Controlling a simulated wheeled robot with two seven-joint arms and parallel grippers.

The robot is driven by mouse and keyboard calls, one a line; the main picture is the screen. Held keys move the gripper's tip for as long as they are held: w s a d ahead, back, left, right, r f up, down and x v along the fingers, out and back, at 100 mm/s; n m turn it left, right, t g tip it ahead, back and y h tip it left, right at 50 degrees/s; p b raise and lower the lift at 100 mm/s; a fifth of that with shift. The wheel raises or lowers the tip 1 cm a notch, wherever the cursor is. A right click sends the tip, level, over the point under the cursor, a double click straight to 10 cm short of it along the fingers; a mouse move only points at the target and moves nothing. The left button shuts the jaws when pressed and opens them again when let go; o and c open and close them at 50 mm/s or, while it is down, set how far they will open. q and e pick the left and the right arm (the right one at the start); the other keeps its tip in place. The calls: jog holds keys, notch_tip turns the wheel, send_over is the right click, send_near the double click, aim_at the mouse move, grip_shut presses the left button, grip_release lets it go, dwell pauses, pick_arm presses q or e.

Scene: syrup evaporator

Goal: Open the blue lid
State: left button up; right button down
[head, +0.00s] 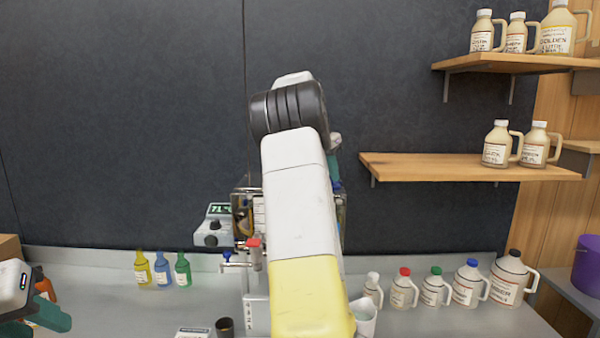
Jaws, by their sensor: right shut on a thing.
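The evaporator (240,212) stands at the centre back, mostly hidden behind my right arm. A small blue part (336,186), which looks like the blue lid, shows just right of the arm at the evaporator's top. Most of it is hidden. My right gripper (333,165) shows only as a bit of grey and teal just above the blue part, shut on it as far as I can see. My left gripper (42,318) is low at the left edge, far from the evaporator; its teal fingers are partly cut off.
Small yellow, blue and green bottles (162,271) stand left of the evaporator. Several capped jugs (433,287) stand on the counter at right, one blue-capped. More jugs sit on two wooden shelves (465,168). A dark cup (225,327) stands near the front.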

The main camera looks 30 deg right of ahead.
jog(key=shift+s, duration=0.1)
dwell(0.5)
jog(key=n, duration=0.2)
jog(key=s+d+n+t, duration=0.1)
jog(key=shift+s+n+t, duration=0.3)
jog(key=shift+n, duration=0.1)
jog(key=n, duration=0.1)
jog(key=s+d+n+y, duration=0.1)
jog(key=shift+n+t, duration=0.3)
jog(key=d+n+y, duration=0.5)
jog(key=d+n, duration=0.1)
jog(key=n, duration=0.6)
jog(key=shift+s+n+t, duration=0.35)
jog(key=shift+n+t, duration=0.05)
jog(key=shift+d, duration=0.1)
